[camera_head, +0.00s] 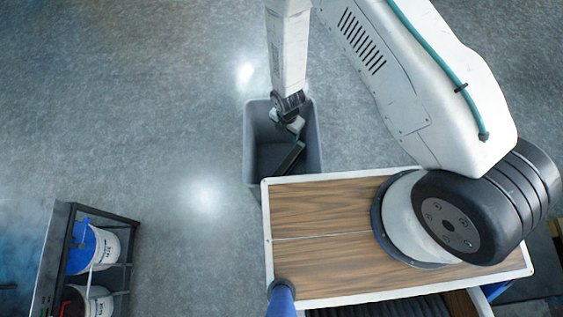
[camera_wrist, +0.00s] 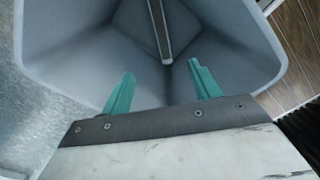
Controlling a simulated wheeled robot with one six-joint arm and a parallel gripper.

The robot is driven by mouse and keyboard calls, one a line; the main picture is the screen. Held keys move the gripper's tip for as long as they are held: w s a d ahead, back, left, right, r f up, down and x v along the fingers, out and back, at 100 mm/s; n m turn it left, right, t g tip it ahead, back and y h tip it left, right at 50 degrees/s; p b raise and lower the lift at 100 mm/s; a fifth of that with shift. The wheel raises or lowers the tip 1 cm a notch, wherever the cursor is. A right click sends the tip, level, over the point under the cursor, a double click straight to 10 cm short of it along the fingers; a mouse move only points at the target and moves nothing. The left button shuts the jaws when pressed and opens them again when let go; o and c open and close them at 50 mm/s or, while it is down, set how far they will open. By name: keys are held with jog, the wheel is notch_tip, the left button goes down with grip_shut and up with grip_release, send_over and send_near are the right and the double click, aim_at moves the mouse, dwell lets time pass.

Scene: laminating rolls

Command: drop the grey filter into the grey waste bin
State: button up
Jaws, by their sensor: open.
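The grey waste bin (camera_head: 249,145) stands on the floor just beyond the wooden-topped surface; its pale inner walls fill much of the wrist view (camera_wrist: 70,45). A long, thin dark piece with a grey edge, which looks like the grey filter (camera_head: 290,157), is inside the bin, tilted in the head view. In the wrist view the filter (camera_wrist: 160,30) lies beyond my fingertips, apart from them. My gripper (camera_head: 294,126) is over the bin mouth, pointing down into it. Its two green fingers (camera_wrist: 160,78) are spread with nothing between them.
The wooden top (camera_head: 320,210) with a white rim carries my arm's base and sits close to the bin. A dark rack (camera_head: 60,250) with white buckets (camera_head: 105,245) stands at lower left. A blue post (camera_head: 281,298) rises at the bottom. The floor left of the bin is clear.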

notch_tip(320, 180, up, 5)
jog(key=shift+r, duration=0.2)
dwell(0.6)
jog(key=s+d+r+m+g+h, duration=0.1)
jog(key=s+d+r+m+g, duration=0.15)
jog(key=s+m, duration=0.25)
jog(key=s+d+r+m+g, duration=0.1)
jog(key=d+r+m, duration=0.3)
jog(key=r, duration=0.6)
jog(key=s+d+r+m, duration=0.1)
jog(key=d+r+m, duration=0.1)
jog(key=r+m, duration=0.6)
jog(key=d+r+m+g, duration=0.1)
jog(key=d+r+m, duration=0.2)
jog(key=r, duration=0.9)
jog(key=s+d+r+m+t, duration=0.2)
jog(key=s+d+r, duration=0.1)
jog(key=r, duration=0.4)
jog(key=s+d+r+m+t, duration=0.2)
jog(key=s+d+r+m, duration=0.1)
jog(key=s+r, duration=0.2)
jog(key=s+d+r+m+t+y, duration=0.1)
jog(key=s+d+r+m+t, duration=0.1)
jog(key=r, duration=0.7)
jog(key=shift+s+d+m, duration=0.4)
jog(key=shift+s+d, duration=0.3)
jog(key=shift+s, duration=0.55)
